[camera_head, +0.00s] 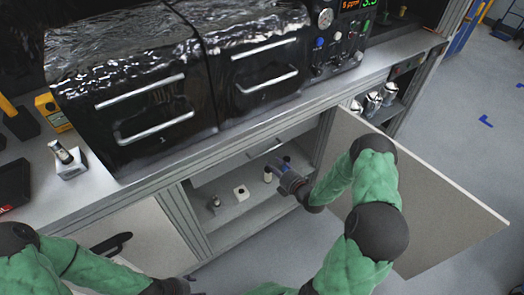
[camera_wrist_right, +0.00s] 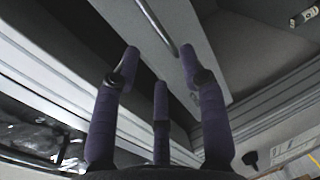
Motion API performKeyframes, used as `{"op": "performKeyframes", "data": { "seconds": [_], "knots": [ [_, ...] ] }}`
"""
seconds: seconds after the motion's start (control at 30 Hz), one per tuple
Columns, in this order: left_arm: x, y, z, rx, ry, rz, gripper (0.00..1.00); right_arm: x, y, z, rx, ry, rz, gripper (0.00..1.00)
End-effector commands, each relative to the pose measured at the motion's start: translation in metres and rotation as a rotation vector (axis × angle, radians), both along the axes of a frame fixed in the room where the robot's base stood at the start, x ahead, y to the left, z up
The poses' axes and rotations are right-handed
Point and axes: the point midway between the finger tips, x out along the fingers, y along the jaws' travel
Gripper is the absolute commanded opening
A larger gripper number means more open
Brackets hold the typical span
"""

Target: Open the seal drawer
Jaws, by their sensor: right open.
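The drawer (camera_head: 238,160) under the benchtop, inside the open cabinet, has a grey front and looks shut; I see no label naming it the seal drawer. Its thin metal bar handle (camera_head: 264,148) also shows in the right wrist view (camera_wrist_right: 155,25). My right gripper (camera_head: 279,166) is just in front of and below that handle. In the right wrist view its purple fingers (camera_wrist_right: 158,68) are spread and empty, with the bar end between and beyond the tips; I cannot tell if they touch. My left arm shows at the lower left, but its gripper is out of view.
The cabinet door (camera_head: 430,200) stands swung open to the right of my right arm. Small parts, including a white block (camera_head: 241,193), stand on the shelf (camera_head: 235,212) below the drawer. Black covered machines (camera_head: 140,90) sit on the benchtop. Floor is free at right.

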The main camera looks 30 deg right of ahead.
Motion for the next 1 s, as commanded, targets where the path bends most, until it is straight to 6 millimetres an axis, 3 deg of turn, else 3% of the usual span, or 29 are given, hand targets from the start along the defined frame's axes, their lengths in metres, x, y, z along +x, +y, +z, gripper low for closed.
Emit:
{"op": "performKeyframes", "data": {
  "seconds": [0.17,0.7,1.0],
  "knots": [
    [0.000,0.000,-0.002,0.000,0.000,0.000,0.59,0.010,-0.002,0.000,-0.032,-0.018,0.008,0.43],
    [0.000,0.000,-0.019,0.000,0.000,0.000,0.59,0.093,0.005,-0.018,-0.028,-0.014,0.007,0.43],
    [0.000,0.000,-0.021,0.000,0.000,0.000,0.59,0.105,0.006,-0.019,-0.027,-0.014,0.005,0.43]
  ]
}}
